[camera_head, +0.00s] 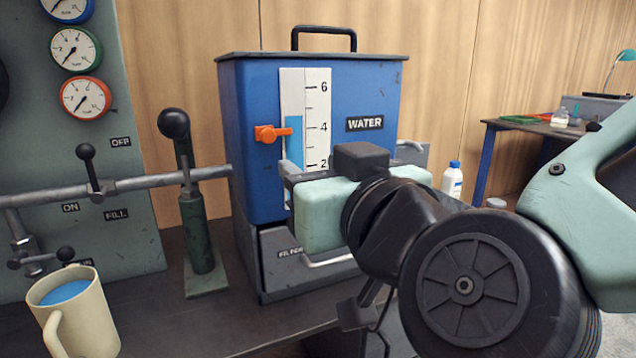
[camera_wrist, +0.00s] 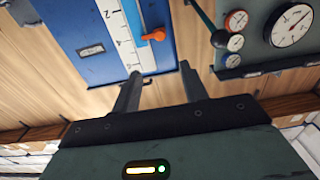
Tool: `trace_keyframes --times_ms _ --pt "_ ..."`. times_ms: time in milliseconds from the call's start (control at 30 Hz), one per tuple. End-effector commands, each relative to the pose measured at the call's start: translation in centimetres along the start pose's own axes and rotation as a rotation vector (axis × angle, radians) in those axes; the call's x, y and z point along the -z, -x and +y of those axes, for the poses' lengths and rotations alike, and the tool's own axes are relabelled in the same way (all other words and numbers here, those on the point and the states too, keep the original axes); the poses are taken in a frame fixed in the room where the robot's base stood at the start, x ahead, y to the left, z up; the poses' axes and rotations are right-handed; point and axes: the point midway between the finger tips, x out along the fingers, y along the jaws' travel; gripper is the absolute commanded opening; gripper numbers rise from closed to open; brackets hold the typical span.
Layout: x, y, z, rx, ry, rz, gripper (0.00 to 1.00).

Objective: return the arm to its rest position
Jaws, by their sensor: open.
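My arm reaches in from the right of the head view, its dark wheel-like joint large in front. My gripper (camera_wrist: 161,88) shows in the wrist view with its two dark fingers apart and nothing between them. In the head view its pale green body is in front of the lower part of the blue water tank (camera_head: 240,150), and the fingertips are not clear there. The wrist view is turned over and shows the tank (camera_wrist: 68,22) at the upper left, beyond the fingers. I cannot tell whether the gripper touches the tank.
A cream mug (camera_head: 88,318) of blue liquid stands front left. A pipe with levers (camera_head: 150,183) runs from the gauge panel (camera_head: 130,235) towards the tank. A green post with a black-knobbed lever (camera_head: 195,230) stands left of the tank. A white bottle (camera_head: 452,181) stands behind my arm.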

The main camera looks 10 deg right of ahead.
Motion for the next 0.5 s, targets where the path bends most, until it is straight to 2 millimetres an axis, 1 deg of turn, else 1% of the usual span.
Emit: trace_keyframes --times_ms 333,433,500 --pt "-0.1 0.1 -0.1 0.004 0.0 -0.003 0.44" --pt "-0.7 -0.1 -0.7 0.044 -0.006 -0.034 0.44" --pt "-1.7 -0.3 -1.6 0.105 -0.01 -0.083 0.44"
